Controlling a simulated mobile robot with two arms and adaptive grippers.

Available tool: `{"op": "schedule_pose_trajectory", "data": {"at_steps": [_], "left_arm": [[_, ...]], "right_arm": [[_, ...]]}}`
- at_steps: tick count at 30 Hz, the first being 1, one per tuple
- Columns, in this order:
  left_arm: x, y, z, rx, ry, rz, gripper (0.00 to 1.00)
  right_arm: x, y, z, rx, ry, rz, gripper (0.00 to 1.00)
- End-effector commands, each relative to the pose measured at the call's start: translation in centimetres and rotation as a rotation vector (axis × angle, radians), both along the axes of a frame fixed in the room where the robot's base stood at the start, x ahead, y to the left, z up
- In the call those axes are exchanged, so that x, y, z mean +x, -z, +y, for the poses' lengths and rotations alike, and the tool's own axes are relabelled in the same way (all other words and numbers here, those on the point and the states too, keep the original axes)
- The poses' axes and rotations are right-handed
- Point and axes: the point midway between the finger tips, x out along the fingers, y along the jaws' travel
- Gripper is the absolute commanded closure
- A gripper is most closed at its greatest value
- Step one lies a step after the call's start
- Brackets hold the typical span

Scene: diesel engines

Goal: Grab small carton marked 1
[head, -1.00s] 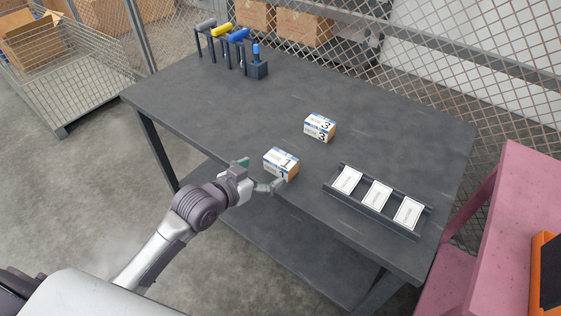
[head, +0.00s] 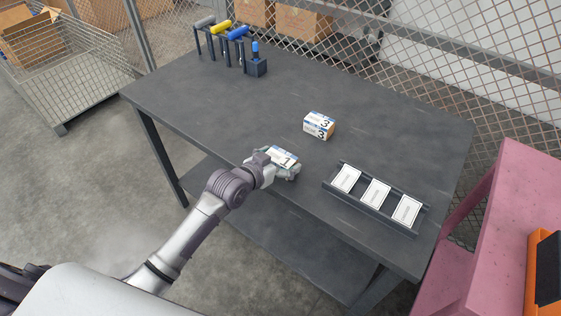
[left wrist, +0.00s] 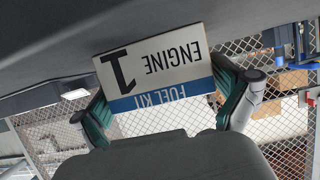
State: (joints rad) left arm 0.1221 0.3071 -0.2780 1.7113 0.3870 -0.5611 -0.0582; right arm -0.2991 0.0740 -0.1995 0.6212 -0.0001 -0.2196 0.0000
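The small carton marked 1 (head: 281,157) is white and blue and rests near the table's front edge. My left gripper (head: 277,165) has a finger on either side of it. In the left wrist view the carton's label (left wrist: 155,65) appears upside down, reading ENGINE FUEL KIT and 1. The green finger pads (left wrist: 165,105) lie against its left and right sides, so the gripper looks shut on it. The fingertips are partly hidden behind the carton. My right gripper is not in view.
A similar carton marked 3 (head: 319,125) stands just behind and right on the dark table (head: 200,115). A black rack (head: 374,200) with white cards is at the right. Tool holders (head: 257,66) stand at the back left. A pink cart (head: 490,230) is at the far right.

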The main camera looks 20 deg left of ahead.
Motion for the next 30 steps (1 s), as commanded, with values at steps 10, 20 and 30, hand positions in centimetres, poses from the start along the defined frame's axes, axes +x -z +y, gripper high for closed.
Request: {"op": "schedule_pose_trajectory", "data": {"at_steps": [10, 20, 30], "left_arm": [[0.0, -0.1, 0.0, 0.000, 0.000, -0.001, 0.54], [0.0, -0.8, 0.0, 0.000, 0.000, -0.004, 0.54], [-0.6, -5.7, -2.6, -0.007, 0.003, -0.005, 0.54]], "right_arm": [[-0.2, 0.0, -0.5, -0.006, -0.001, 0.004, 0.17], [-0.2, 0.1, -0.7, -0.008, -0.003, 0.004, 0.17], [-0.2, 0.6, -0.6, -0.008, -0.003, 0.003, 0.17]]}}
